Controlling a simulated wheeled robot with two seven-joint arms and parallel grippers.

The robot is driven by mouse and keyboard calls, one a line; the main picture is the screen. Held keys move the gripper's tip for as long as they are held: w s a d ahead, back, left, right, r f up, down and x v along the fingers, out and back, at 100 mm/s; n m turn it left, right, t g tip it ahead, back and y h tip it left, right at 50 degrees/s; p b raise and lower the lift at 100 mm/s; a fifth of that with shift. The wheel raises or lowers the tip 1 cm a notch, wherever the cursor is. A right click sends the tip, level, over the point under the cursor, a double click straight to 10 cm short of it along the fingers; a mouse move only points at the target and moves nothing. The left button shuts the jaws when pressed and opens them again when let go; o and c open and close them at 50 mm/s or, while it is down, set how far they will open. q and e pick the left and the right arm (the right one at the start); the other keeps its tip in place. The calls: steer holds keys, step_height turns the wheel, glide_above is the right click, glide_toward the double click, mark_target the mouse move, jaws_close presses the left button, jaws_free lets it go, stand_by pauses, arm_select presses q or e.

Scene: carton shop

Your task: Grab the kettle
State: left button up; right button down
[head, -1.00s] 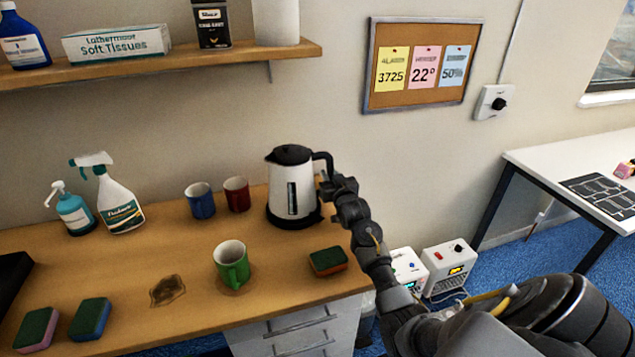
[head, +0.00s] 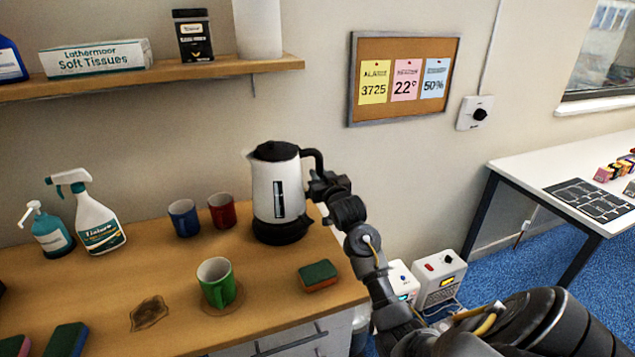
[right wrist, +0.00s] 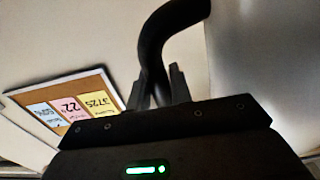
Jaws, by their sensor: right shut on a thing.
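The kettle (head: 263,196) is white with a black lid, black base and black handle. It stands upright at the back right of the wooden counter in the head view. My right gripper (head: 318,183) is at the kettle's right side, shut on its handle. In the right wrist view the black handle (right wrist: 160,50) passes between the two fingers of my right gripper (right wrist: 158,90). The left gripper is in neither view.
Blue (head: 184,217) and red (head: 222,210) mugs stand left of the kettle. A green mug (head: 216,284) and a sponge (head: 318,275) are in front. Spray bottles (head: 94,220) stand at the left. A shelf (head: 150,79) runs above the counter's left part.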

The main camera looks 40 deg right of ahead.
steer(key=s+r, duration=0.1)
steer(key=s+a+r, duration=0.1)
steer(key=s+r, duration=0.1)
steer(key=s+a+r+b, duration=0.1)
steer(key=s, duration=0.1)
steer(key=shift+s+a+r, duration=0.15)
steer(key=shift+s+a, duration=0.05)
steer(key=shift+s, duration=0.05)
steer(key=shift+s+a+r+b, duration=0.15)
steer(key=shift+s+a+r, duration=0.2)
steer(key=shift+s, duration=0.35)
steer(key=shift+s+a+r+b, duration=0.1)
steer(key=shift+s+a+r, duration=0.25)
steer(key=shift+s, duration=0.35)
steer(key=shift+s+a+r+b, duration=0.15)
steer(key=shift+s+a+r, duration=0.15)
steer(key=shift+s, duration=0.4)
steer(key=shift+s+r, duration=0.1)
